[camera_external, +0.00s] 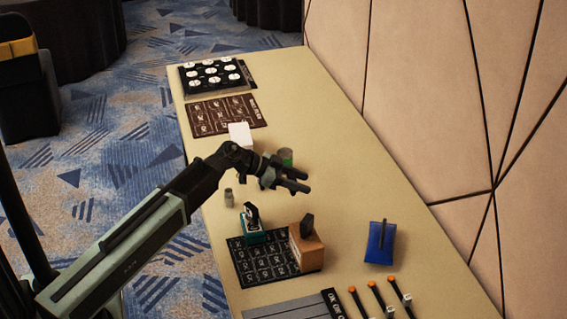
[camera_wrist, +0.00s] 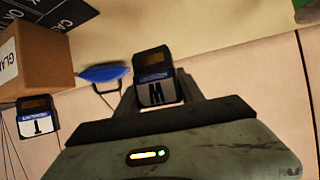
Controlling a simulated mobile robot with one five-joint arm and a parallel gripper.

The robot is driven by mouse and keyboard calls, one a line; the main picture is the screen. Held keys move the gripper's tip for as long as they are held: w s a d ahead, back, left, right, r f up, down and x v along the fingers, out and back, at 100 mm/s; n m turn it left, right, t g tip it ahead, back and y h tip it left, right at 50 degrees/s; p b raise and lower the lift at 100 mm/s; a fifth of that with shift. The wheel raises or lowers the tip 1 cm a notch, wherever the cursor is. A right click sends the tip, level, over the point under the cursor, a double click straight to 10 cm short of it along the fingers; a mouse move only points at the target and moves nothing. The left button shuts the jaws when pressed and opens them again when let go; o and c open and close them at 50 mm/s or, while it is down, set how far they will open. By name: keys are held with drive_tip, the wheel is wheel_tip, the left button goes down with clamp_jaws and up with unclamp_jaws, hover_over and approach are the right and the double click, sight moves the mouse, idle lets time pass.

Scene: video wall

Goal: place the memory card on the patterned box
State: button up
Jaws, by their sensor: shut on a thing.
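My gripper (camera_external: 291,179) is above the middle of the table. In the wrist view it is shut on a small dark memory card (camera_wrist: 152,65) with a white and blue label bearing a letter like M or W. The card is hard to make out in the external view. At the far end of the table lies a flat black box (camera_external: 186,82) with white round pieces in rows; it is the most likely patterned box, but I cannot be sure. My gripper is well apart from it, on its near side.
A cardboard box (camera_external: 306,256) bears a second dark card (camera_external: 307,226). A blue pouch (camera_external: 381,245), teal stamp-like item (camera_external: 253,233), small metal cylinder (camera_external: 229,198), green-grey can (camera_external: 285,156), white block (camera_external: 241,134) and brown printed sheet (camera_external: 222,114) lie around. The table's right side is mostly clear.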

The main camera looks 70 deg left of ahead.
wheel_tip(320, 180, up, 2)
drive_tip(key=shift+r+p, duration=0.1)
drive_tip(key=shift+p, duration=0.3)
